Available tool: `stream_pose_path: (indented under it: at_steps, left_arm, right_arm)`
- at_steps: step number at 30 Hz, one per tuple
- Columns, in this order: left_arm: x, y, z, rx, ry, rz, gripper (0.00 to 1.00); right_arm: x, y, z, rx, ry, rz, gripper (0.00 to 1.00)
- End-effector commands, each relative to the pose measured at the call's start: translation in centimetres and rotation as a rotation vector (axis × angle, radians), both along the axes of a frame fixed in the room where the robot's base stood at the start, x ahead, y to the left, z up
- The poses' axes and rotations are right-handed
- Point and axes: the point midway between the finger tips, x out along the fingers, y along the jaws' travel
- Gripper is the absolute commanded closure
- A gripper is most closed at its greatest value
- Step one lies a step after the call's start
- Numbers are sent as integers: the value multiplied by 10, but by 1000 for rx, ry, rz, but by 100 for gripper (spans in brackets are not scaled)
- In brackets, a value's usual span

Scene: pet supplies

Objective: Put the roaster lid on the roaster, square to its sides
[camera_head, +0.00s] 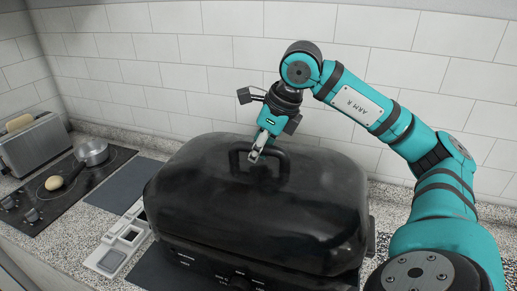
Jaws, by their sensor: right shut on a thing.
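The large black domed roaster lid (210,180) is at the middle of the head view, over the black roaster (205,258), whose front shows white markings and a dark knob. The lid's long sides look roughly in line with the roaster's. The lid covers the roaster's opening, and I cannot tell whether its rim is fully seated all round. My right gripper (257,151) comes down from above and is shut on the lid's black handle (281,164). The lid hides the roaster's back. My left gripper is not in view.
A toaster (38,146) stands at the far left beside a black cooktop (85,184) with a small pot (92,152). A light divided tray (125,236) lies just left of the roaster. The tiled wall (200,55) is close behind.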

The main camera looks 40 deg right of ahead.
Motion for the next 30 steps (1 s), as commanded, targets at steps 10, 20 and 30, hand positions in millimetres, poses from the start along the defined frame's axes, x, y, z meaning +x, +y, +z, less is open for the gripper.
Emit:
stream_pose_path:
  at_steps: [10, 20, 30]
  left_arm:
    - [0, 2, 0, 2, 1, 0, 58]
    - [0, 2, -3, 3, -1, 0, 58]
    - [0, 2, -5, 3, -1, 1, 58]
  right_arm:
    - [1, 0, 2, 1, -7, -1, 100]
    - [1, 0, -1, 1, -7, -1, 100]
    - [0, 0, -4, 1, -6, -1, 100]
